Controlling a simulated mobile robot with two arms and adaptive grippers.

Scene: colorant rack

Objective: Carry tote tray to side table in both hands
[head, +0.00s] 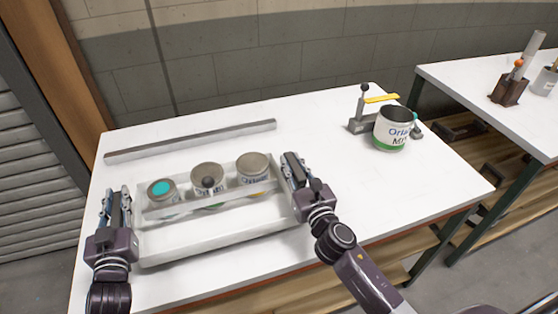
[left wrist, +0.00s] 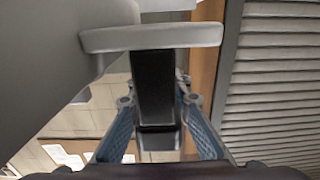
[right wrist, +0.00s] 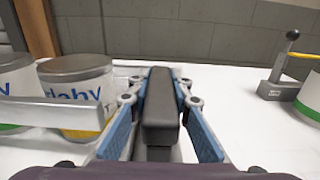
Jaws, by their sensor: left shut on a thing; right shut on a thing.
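The white tote tray (head: 215,238) sits on or just above the white table (head: 330,133); I cannot tell whether it touches.
A grey bar (head: 190,141) lies behind the tray. A labelled can (head: 391,130) and a grey lever stand (head: 361,122) are at the table's back right. A second white table (head: 490,90) with a tool holder (head: 508,91) stands right, across a gap. A slatted shutter is left.

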